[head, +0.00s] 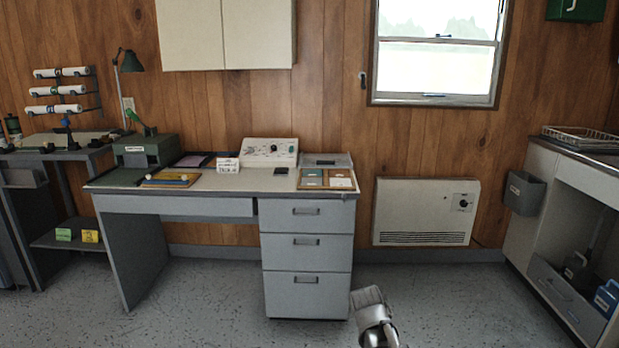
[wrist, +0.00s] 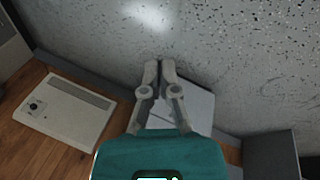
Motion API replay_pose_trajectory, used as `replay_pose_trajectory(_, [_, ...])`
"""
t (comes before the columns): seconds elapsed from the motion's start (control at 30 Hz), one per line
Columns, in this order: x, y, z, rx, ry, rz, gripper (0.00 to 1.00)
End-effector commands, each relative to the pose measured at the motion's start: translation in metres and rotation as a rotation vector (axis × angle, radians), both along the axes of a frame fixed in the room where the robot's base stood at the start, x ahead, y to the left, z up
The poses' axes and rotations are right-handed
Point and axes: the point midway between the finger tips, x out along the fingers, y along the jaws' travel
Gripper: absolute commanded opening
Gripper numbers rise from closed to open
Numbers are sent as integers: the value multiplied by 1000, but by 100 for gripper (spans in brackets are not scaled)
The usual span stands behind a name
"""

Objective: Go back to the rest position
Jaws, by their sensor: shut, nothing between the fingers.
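In the wrist view my gripper (wrist: 160,66) has its two grey fingers together at the tips, with nothing between them. The fingers are over the speckled grey floor (wrist: 240,50) and touch nothing that I can see. In the head view a grey part of my arm shows at the bottom edge, right of the desk's drawers, in front of the floor. Whether its fingers show there is hard to tell.
A grey desk (head: 205,206) with drawers (head: 306,262) stands left of centre. A white wall heater (head: 425,212) is right of it and shows in the wrist view (wrist: 65,112). A counter (head: 570,180) stands at far right. Open floor (head: 440,300) lies between desk and counter.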

Motion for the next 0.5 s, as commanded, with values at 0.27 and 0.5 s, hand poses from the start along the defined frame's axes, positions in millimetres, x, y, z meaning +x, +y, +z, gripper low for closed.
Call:
replay_pose_trajectory(0.27, [-70,4,-7,199,105,-243,0])
replay_pose_trajectory(0.5, [-101,11,2,296,172,-368,0])
